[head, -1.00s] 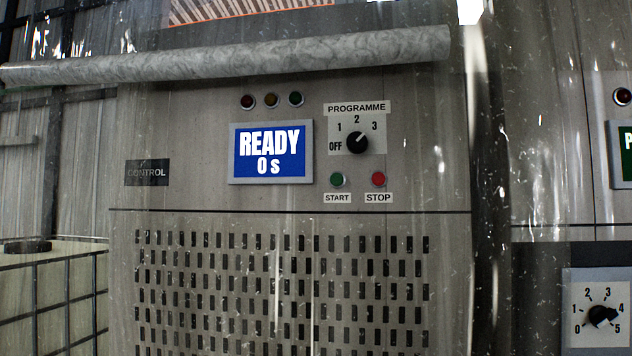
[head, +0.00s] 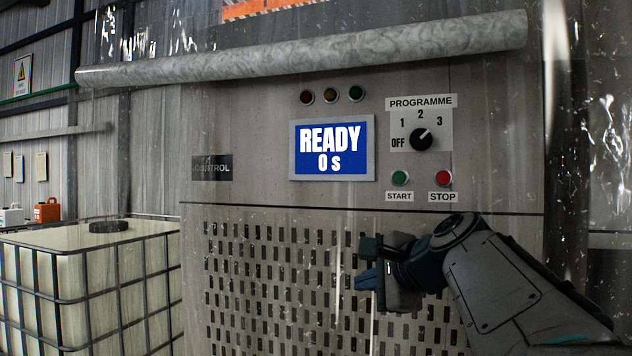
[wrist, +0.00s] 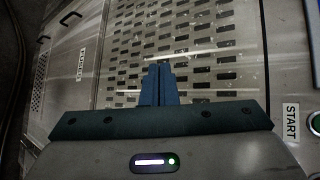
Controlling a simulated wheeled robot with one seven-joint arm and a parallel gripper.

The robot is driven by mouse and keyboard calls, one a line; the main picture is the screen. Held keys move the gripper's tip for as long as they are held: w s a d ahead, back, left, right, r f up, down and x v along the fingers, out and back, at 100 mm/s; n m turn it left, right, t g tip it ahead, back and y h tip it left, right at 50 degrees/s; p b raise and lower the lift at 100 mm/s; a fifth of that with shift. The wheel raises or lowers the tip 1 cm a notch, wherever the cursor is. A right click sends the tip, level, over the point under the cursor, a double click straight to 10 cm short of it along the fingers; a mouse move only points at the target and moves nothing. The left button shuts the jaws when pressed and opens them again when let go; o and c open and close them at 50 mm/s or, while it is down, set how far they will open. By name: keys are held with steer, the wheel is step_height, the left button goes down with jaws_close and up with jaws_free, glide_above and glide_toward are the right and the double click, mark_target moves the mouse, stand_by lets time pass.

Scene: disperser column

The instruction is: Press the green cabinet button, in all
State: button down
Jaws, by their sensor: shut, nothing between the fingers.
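The green START button (head: 400,178) is on the cabinet front (head: 260,240), above its START label (head: 399,197) and left of the red STOP button (head: 443,178). The display (head: 332,148) reads READY, 0 s. My gripper (head: 366,280) is in front of the slotted panel, below and a little left of the START button, clear of it. In the wrist view, its blue fingers (wrist: 158,84) are shut together and empty. The START label (wrist: 291,122) shows at the right edge there, with part of the green button (wrist: 315,124) cut off by the frame.
A programme knob (head: 421,140) sits above the buttons, pointing between 2 and 3. Three small lamps (head: 330,95) are above the display. A grey roll (head: 300,50) crosses the top of the cabinet. A caged tank (head: 90,280) stands at left. Clear plastic film hangs at right.

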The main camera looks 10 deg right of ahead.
mark_target(403, 177)
steer(key=d+r+m+t+p, duration=0.1)
steer(key=d+r+m+t, duration=0.1)
steer(key=r, duration=0.6)
steer(key=d+r+m+t, duration=0.2)
steer(key=d+r+m, duration=0.1)
steer(key=r, duration=0.6)
steer(key=shift+w+d+r+p, duration=0.2)
steer(key=shift+d+p, duration=0.15)
steer(key=shift+d, duration=0.15)
steer(key=shift+w+d+f+p, duration=0.1)
steer(key=shift+w+d+p, duration=0.4)
steer(key=shift+w+d, duration=0.55)
steer(key=shift+w+d+r+p, duration=0.1)
steer(key=shift+w+d+p, duration=0.5)
steer(key=shift+w, duration=0.8)
steer(key=shift+w+d+f+p, duration=0.1)
steer(key=shift+w+d+p, duration=0.35)
steer(key=shift+w+d, duration=0.6)
steer(key=shift+w+a, duration=0.15)
steer(key=shift+w, duration=0.15)
steer(key=shift+w, duration=0.25)
steer(key=shift+w+d+p, duration=0.4)
steer(key=shift+d+p, duration=0.05)
steer(key=shift+s+a, duration=0.1)
steer(key=shift+s, duration=0.05)
steer(key=shift+s+a+b, duration=0.4)
steer(key=shift+s+a, duration=0.05)
steer(key=shift+s, duration=0.15)
